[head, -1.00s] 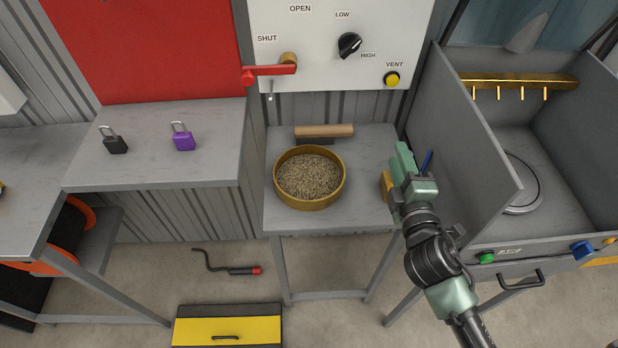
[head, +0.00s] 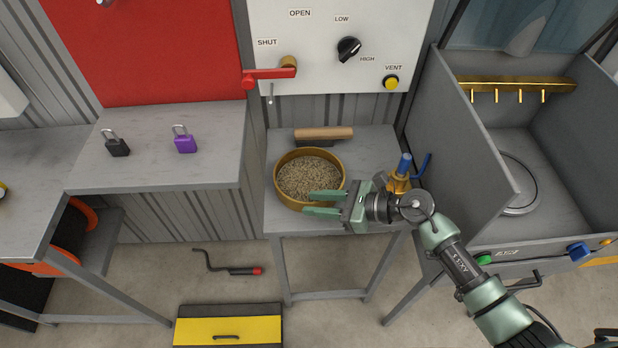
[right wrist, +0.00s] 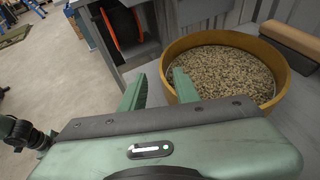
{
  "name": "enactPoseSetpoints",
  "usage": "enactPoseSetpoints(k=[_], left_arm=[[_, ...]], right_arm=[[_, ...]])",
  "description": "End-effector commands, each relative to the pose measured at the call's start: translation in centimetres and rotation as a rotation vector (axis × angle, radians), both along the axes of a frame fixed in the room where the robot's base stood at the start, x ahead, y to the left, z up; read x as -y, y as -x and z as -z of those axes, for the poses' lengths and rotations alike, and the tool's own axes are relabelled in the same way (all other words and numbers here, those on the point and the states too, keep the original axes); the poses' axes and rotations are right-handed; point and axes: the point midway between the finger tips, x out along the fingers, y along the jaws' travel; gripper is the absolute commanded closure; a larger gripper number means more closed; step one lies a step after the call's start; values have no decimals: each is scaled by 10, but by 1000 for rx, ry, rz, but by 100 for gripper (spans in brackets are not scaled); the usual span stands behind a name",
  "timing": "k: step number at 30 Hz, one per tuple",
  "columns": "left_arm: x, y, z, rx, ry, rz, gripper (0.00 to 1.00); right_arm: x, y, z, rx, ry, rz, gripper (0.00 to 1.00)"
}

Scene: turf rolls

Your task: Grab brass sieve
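The brass sieve (head: 277,190) is a round, golden-rimmed pan full of pale grainy material. It stands on the small grey table in the head view, and its rim also shows in the right wrist view (right wrist: 168,68). My right gripper (head: 325,203) is open, with its two green fingers apart at the sieve's front right side. In the right wrist view its fingers (right wrist: 158,90) point toward the sieve, one close to or over the near rim. I cannot tell whether they touch. My left gripper is not in view.
A wooden-topped block (head: 324,133) lies behind the sieve. A brass fitting with a blue top (head: 400,178) stands right of it, close to my right arm. A grey-walled booth (head: 455,130) bounds the right side. Two padlocks sit on the left bench (head: 215,140).

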Motion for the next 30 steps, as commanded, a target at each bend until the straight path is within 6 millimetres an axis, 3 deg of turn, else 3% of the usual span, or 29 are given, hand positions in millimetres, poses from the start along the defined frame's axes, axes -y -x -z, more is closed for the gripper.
enactPoseSetpoints(k=[3, 7, 16, 20, 30], left_arm=[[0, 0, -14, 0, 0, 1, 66], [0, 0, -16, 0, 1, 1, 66], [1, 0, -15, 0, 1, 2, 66], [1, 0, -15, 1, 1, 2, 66], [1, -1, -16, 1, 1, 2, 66]], right_arm=[[-19, -8, 1, -4, -6, 1, 69], [-31, -14, 11, -2, -4, 2, 69], [-35, -15, 15, -1, -2, 1, 69], [-35, -15, 15, -2, -2, 1, 100], [-35, -15, 14, -2, -3, 1, 100]])
